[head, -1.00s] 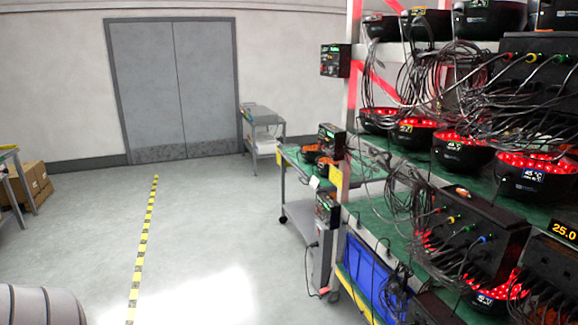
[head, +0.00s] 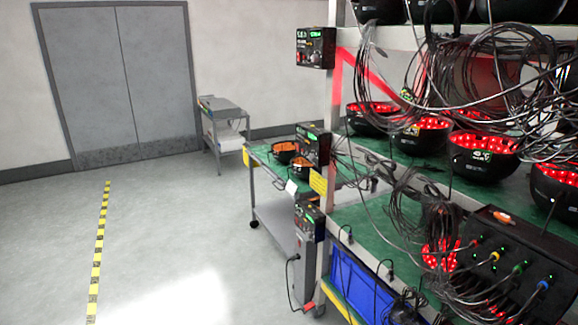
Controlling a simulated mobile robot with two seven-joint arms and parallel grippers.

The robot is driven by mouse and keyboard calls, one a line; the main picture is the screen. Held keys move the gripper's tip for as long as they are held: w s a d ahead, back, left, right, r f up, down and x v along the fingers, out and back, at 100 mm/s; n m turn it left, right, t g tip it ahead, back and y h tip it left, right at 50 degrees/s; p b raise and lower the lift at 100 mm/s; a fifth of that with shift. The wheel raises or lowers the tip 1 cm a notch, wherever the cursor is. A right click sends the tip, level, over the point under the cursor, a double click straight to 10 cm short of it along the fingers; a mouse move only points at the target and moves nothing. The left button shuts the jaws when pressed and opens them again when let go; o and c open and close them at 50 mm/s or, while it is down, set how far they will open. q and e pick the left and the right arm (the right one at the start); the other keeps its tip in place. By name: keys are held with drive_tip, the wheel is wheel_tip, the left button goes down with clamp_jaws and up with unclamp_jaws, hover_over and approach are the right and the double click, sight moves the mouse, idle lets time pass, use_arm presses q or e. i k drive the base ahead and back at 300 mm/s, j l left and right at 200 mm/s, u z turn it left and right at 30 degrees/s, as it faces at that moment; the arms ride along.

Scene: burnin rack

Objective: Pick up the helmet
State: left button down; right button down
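Several black helmets with red-lit insides rest on the rack's green middle shelf at the right; one helmet (head: 483,157) with a small display is near the middle of that row. Another helmet (head: 421,134) sits left of it and a further one (head: 372,118) is at the shelf's far end. Cables hang over them. More dark helmets (head: 447,10) stand on the top shelf, cut off by the picture's edge. Two small dark items with orange insides (head: 287,152) lie on the cart behind the rack; I cannot tell whether they are helmets. Neither gripper shows.
The rack post (head: 325,200) and black boxes with cables fill the right side. A blue bin (head: 357,283) sits low in the rack. A green-topped cart (head: 262,160) and a small grey cart (head: 222,125) stand beyond. The floor left, with a yellow-black line (head: 100,235), is clear.

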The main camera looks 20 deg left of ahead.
sight(300, 167)
drive_tip(key=i+j, duration=0.5)
drive_tip(key=j, duration=0.15)
drive_tip(key=i+j+u, duration=0.1)
drive_tip(key=i+j, duration=0.4)
drive_tip(key=j, duration=0.2)
drive_tip(key=i+j, duration=0.5)
drive_tip(key=i+j+u, duration=0.5)
drive_tip(key=j, duration=0.15)
drive_tip(key=i+j+u, duration=0.5)
drive_tip(key=i, duration=0.15)
drive_tip(key=i+j+u, duration=0.1)
drive_tip(key=i, duration=0.65)
drive_tip(key=i+j+u, duration=0.1)
drive_tip(key=i, duration=0.7)
drive_tip(key=i+z, duration=0.3)
drive_tip(key=i, duration=0.15)
drive_tip(key=i+j+z, duration=0.1)
drive_tip(key=i+z, duration=0.25)
drive_tip(key=i+j+z, duration=0.3)
drive_tip(key=i, duration=0.2)
